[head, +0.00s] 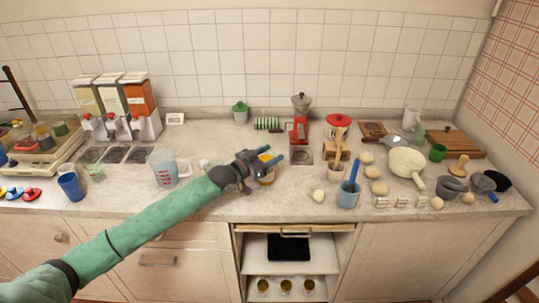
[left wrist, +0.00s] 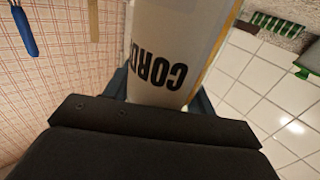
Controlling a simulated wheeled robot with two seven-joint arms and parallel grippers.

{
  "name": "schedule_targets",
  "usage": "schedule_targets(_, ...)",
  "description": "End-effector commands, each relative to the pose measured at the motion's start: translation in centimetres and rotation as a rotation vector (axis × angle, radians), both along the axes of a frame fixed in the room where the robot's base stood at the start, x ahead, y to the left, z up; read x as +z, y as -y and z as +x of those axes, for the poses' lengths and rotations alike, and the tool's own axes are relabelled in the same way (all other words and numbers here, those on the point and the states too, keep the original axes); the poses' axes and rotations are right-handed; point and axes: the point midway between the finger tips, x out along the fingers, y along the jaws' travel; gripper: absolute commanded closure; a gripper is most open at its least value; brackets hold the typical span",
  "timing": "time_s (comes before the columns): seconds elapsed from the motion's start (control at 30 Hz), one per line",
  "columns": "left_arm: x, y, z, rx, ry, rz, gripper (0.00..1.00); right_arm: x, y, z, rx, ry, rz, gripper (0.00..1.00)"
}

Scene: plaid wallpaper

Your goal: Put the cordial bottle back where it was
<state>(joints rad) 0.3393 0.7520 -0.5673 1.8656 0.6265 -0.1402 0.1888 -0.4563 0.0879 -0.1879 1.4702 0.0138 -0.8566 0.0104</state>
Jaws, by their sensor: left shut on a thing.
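My left gripper (head: 271,155) is over the middle of the counter, its arm reaching in from the lower left. In the left wrist view the bottle (left wrist: 172,45) fills the space between the fingers. Its pale label shows black letters reading "CORD", upside down, with amber edges. The gripper hides much of the bottle in the head view. I cannot tell whether its base touches the counter. My right gripper is not in view.
A measuring jug (head: 164,172) stands left of the gripper. A red grinder (head: 300,122) stands behind it to the right. Three dispensers (head: 113,105) stand at the back left. An open shelf (head: 286,267) is below the counter.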

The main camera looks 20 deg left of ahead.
Motion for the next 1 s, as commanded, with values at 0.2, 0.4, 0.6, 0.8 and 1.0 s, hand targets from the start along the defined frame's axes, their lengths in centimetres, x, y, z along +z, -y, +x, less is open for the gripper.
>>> schedule_targets(0.2, -0.1, 0.0, 0.0, 0.0, 0.0, 0.0, 0.23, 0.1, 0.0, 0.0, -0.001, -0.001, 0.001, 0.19)
schedule_targets(0.4, -0.1, 0.0, 0.0, 0.0, 0.0, 0.0, 0.23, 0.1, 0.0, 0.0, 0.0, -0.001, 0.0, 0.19)
schedule_targets(0.6, -0.1, -0.4, -0.6, 0.0, -0.001, 0.001, 0.23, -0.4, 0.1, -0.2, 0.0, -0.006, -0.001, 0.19)
schedule_targets(0.8, -0.3, -2.0, -3.1, 0.0, -0.002, 0.003, 0.23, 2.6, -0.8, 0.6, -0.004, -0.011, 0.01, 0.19)
schedule_targets(1.0, -0.3, -3.9, -5.7, 0.0, -0.002, 0.001, 0.23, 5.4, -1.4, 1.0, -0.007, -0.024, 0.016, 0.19)
